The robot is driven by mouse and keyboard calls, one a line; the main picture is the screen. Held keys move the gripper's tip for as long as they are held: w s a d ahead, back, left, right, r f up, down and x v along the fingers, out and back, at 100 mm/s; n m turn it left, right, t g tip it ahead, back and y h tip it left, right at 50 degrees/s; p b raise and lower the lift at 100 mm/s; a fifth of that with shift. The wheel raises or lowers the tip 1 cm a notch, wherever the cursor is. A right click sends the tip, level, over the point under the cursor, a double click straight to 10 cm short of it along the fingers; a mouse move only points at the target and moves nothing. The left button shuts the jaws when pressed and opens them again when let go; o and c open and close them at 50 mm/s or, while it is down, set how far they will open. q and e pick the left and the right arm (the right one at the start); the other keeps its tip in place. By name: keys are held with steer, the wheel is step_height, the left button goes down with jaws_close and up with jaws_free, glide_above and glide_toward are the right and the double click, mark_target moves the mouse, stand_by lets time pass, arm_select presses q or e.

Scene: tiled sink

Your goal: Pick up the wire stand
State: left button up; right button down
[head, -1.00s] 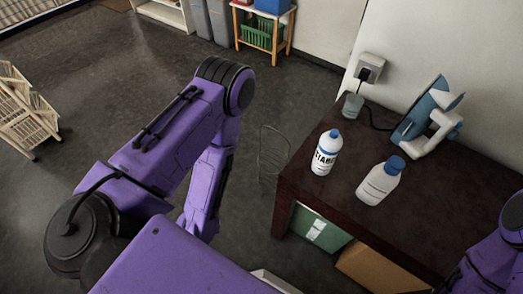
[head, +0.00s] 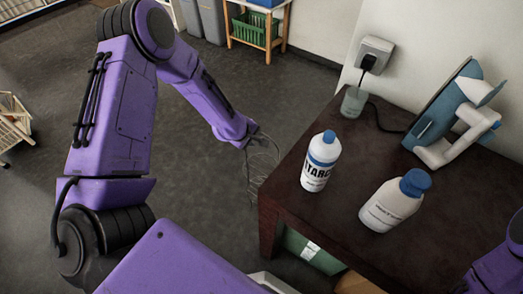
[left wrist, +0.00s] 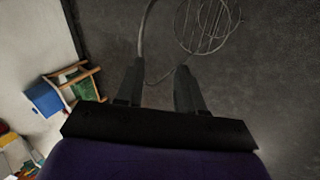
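The wire stand (head: 262,165) is a thin grey wire frame, standing on the floor at the left side of the dark table in the head view. In the left wrist view the wire stand (left wrist: 205,25) shows a ring with parallel wires at the top and a curved wire running down by the fingertips. My left gripper (left wrist: 160,68) is open, its two dark fingers apart. In the head view my left gripper (head: 252,135) is at the upper part of the stand; whether it touches the wire I cannot tell. My right gripper is out of view.
The dark table (head: 330,235) stands just right of the wire stand. Floor left of the stand is clear.

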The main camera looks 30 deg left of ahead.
arm_select(q)
steer(key=w+f+n+b, duration=0.1)
steer(key=w+f+b, duration=0.1)
steer(key=w+f, duration=0.5)
steer(key=shift+w+a, duration=0.45)
steer(key=shift+w, duration=0.1)
jaws_close()
stand_by(1.0)
